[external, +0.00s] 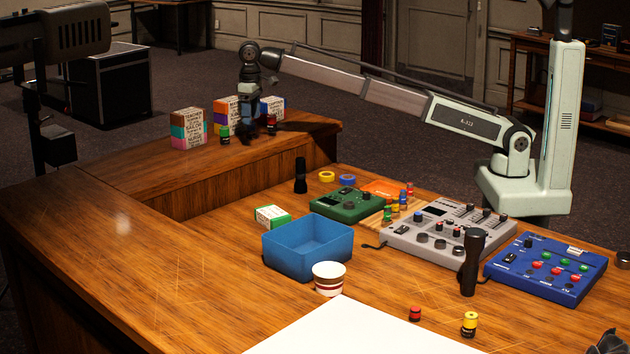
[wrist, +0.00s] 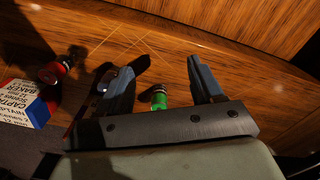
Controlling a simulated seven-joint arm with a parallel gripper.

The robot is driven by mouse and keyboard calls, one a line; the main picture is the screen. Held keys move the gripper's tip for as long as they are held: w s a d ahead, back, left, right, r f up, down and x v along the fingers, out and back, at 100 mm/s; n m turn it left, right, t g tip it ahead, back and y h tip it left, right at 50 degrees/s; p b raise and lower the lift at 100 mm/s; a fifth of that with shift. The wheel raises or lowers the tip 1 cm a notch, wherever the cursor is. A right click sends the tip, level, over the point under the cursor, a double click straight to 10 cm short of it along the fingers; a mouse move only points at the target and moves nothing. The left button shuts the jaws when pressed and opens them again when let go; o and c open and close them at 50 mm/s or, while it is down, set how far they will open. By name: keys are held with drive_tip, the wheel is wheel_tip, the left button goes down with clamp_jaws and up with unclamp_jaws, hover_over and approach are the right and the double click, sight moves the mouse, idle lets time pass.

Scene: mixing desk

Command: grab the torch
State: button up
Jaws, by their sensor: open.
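A black torch (external: 473,262) with a wider head stands upright on the desk at the right, between the grey mixer and the blue control box. A smaller black cylinder (external: 300,175) stands upright further back; I cannot tell if it is also a torch. My gripper (external: 250,133) is at the raised back ledge, far from both. In the wrist view my gripper (wrist: 160,68) is open, with a small green-bodied cylinder (wrist: 158,98) visible between the fingers, and I cannot tell how far below it is. Neither black cylinder can be made out in the wrist view.
Printed boxes (external: 188,129) and a red-capped cylinder (wrist: 56,70) are near my gripper. A blue bin (external: 308,250), a striped cup (external: 328,279), a grey mixer (external: 440,232) and a blue control box (external: 545,268) occupy the front desk. A white sheet (external: 360,330) is bare.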

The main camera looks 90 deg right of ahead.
drive_tip(key=s+f+n, duration=0.3)
drive_tip(key=s, duration=0.6)
drive_tip(key=n, duration=0.6)
hover_over(300, 169)
drive_tip(key=d, duration=0.2)
wheel_tip(300, 169, down, 2)
drive_tip(key=n, duration=1.1)
drive_tip(key=shift+n, duration=0.3)
drive_tip(key=shift+s+a+f, duration=0.1)
drive_tip(key=shift+a+f, duration=0.05)
drive_tip(key=shift+f, duration=3.45)
drive_tip(key=shift+a+f, duration=0.1)
drive_tip(key=shift+f, duration=3.5)
drive_tip(key=shift+c, duration=0.5)
clamp_jaws()
